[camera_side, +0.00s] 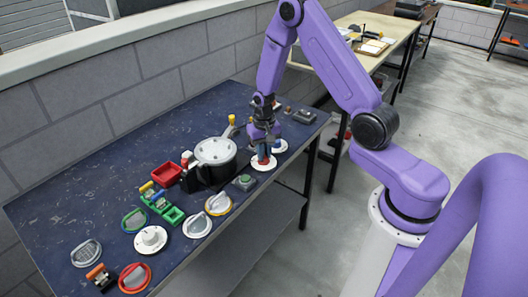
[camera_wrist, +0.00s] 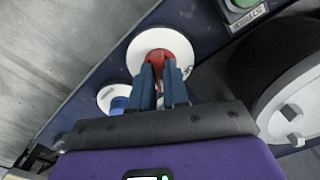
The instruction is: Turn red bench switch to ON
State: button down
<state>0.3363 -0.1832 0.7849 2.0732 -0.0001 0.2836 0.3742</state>
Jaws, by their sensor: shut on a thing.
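The red bench switch (camera_wrist: 163,46) is a red knob on a round white plate on the dark blue bench. In the side view its white plate (camera_side: 264,166) lies near the bench's front edge, under my gripper. My gripper (camera_wrist: 160,72) is shut on the red knob, with a blue finger on each side of it. In the side view my gripper (camera_side: 263,147) points down at the switch and hides part of the knob. The knob's ON or OFF position is too small to read.
A blue knob on a white plate (camera_wrist: 113,98) sits right beside the switch. A grey pot (camera_side: 214,160) stands left, with a green button box (camera_side: 244,182) in front. Several other knobs and small red and green bins crowd the bench's left half.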

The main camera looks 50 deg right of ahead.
dwell(0.4)
jog(key=c, duration=1.1)
grip_release()
jog(key=shift+r, duration=0.15)
notch_tip(320, 180, up, 17)
jog(key=shift+r, duration=0.1)
jog(key=s+a+r+n, duration=0.3)
jog(key=s+a+n, duration=0.65)
jog(key=a, duration=0.35)
jog(key=s+n, duration=0.3)
jog(key=s, duration=0.3)
jog(key=s+a+n, duration=0.1)
jog(key=s+n, duration=0.2)
jog(key=s, duration=0.3)
jog(key=s+n, duration=0.3)
jog(key=s, duration=0.4)
jog(key=shift+a+r, duration=0.35)
jog(key=shift+r, duration=0.05)
